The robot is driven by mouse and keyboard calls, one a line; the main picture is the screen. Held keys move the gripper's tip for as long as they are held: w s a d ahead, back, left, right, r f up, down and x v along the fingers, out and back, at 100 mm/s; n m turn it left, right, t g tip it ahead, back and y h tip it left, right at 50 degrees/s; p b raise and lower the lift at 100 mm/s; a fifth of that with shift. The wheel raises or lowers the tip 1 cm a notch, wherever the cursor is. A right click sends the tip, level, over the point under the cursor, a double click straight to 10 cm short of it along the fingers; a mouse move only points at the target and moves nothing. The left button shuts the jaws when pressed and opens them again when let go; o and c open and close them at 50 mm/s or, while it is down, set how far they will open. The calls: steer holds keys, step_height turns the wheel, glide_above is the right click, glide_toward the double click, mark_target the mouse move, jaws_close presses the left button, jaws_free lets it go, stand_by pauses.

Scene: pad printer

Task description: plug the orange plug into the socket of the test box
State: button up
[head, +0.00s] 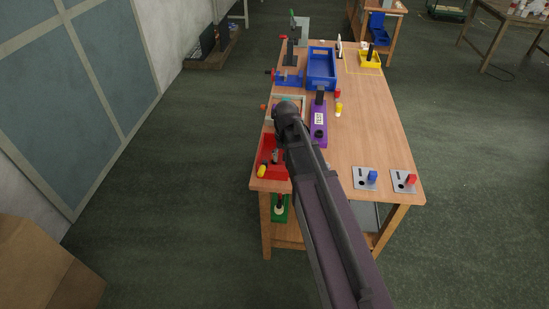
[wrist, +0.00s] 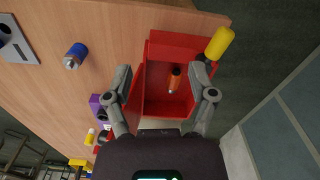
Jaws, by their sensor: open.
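The orange plug (wrist: 174,80) lies inside a red bin (wrist: 182,46) in the wrist view. My gripper (wrist: 161,72) is open above the bin, with one finger on each side of the plug and nothing between them in grip. The purple test box (head: 319,108), with a white TEST label, stands beyond the bin on the table in the head view. A dark round opening, apparently its socket (head: 319,133), shows at its near end. Part of the box shows at the left in the wrist view (wrist: 96,104). In the head view my arm hides the gripper and the plug.
A yellow-ended piece (wrist: 219,43) sits at the bin's corner. Blue (head: 372,176) and red (head: 410,179) knobs on metal plates stand at the table's near right. A blue bin (head: 322,68) is farther back. The table's middle right is mostly clear.

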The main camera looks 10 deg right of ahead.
steer(key=w+m, duration=0.2)
steer(key=w, duration=1.6)
steer(key=shift+d+f+b, duration=0.2)
steer(key=shift+f+b, duration=0.15)
steer(key=shift+f, duration=0.1)
steer(key=shift+w+f, duration=0.1)
steer(key=shift+f, duration=0.1)
step_height(320, 180, down, 8)
steer(key=b, duration=0.8)
steer(key=shift+f+b, duration=0.15)
steer(key=shift+b, duration=0.15)
steer(key=shift+f, duration=0.1)
steer(key=shift+a+f+b, duration=0.1)
steer(key=shift+f+b, duration=2.4)
steer(key=shift+b, duration=0.15)
jaws_close()
